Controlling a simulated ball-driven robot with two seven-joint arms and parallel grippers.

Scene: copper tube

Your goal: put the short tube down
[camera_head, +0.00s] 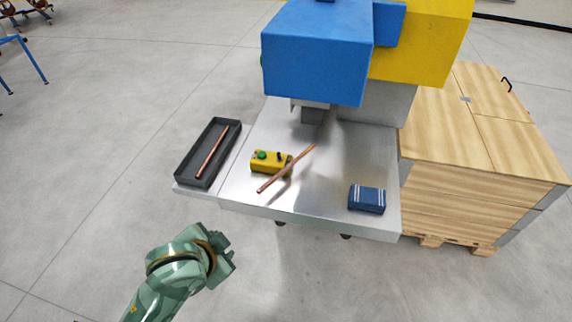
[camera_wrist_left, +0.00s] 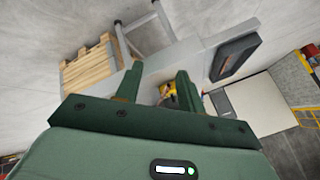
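One copper tube (camera_head: 212,152) lies in the dark tray (camera_head: 184,178) on the left of the metal table. A second copper tube (camera_head: 287,169) slants across the table beside the yellow control box; whether it touches the table is unclear. I cannot tell for certain which is the short tube. My left gripper (camera_head: 228,250) is in front of the table's left part, away from both tubes. In the left wrist view, its fingers (camera_wrist_left: 158,88) are apart with nothing held between them. My right gripper is not in view.
The yellow control box (camera_head: 265,161) with a green button and a blue block (camera_head: 367,198) sit on the metal table (camera_head: 310,203). A blue and yellow machine head (camera_head: 318,50) overhangs its back. A wooden crate (camera_head: 480,130) stands right. Table front-middle is clear.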

